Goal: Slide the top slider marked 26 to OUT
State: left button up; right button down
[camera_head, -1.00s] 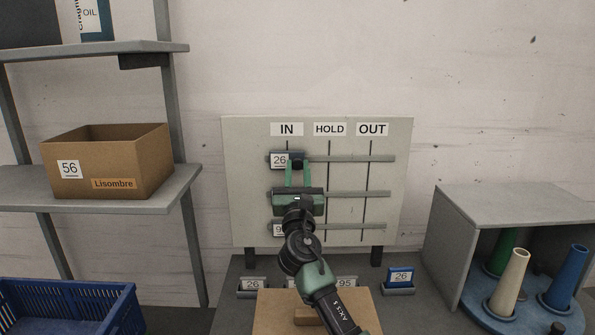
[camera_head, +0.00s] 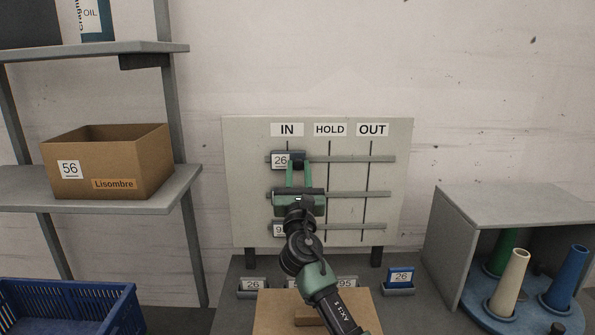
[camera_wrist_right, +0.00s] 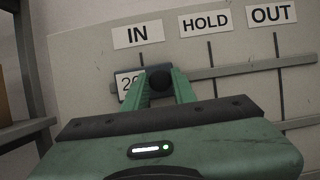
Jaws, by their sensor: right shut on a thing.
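The top slider marked 26 (camera_head: 280,160) sits on the top rail (camera_head: 350,159) in the IN column of the grey board (camera_head: 240,180). My right gripper (camera_head: 298,163) is shut on the slider's dark knob, just right of its label. In the right wrist view the green fingers close around the round dark knob (camera_wrist_right: 159,80), and the label's 26 (camera_wrist_right: 126,86) is partly covered. The OUT label (camera_head: 372,129) is at the board's upper right, past the HOLD label (camera_head: 330,129). The middle slider is hidden behind my right gripper. My left gripper is not in view.
The top rail is clear to the right through HOLD and OUT. A lower slider (camera_head: 278,230) shows partly behind my arm. A grey cabinet (camera_head: 500,205) with cones is at right.

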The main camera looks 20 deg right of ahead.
jog(key=s+d+p, duration=0.2)
jog(key=s+d, duration=0.1)
jog(key=d, duration=0.7)
jog(key=s+d+p, duration=0.1)
jog(key=s+d, duration=0.2)
jog(key=d, duration=0.8)
jog(key=shift+d+p, duration=0.15)
jog(key=shift+p, duration=0.2)
jog(key=shift+f, duration=0.1)
jog(key=c, duration=1.2)
grip_release()
jog(key=shift+d, duration=0.1)
jog(key=shift+o, duration=0.2)
jog(key=shift+s+d, duration=0.1)
jog(key=b+v, duration=0.1)
jog(key=v, duration=0.6)
jog(key=shift+s, duration=0.35)
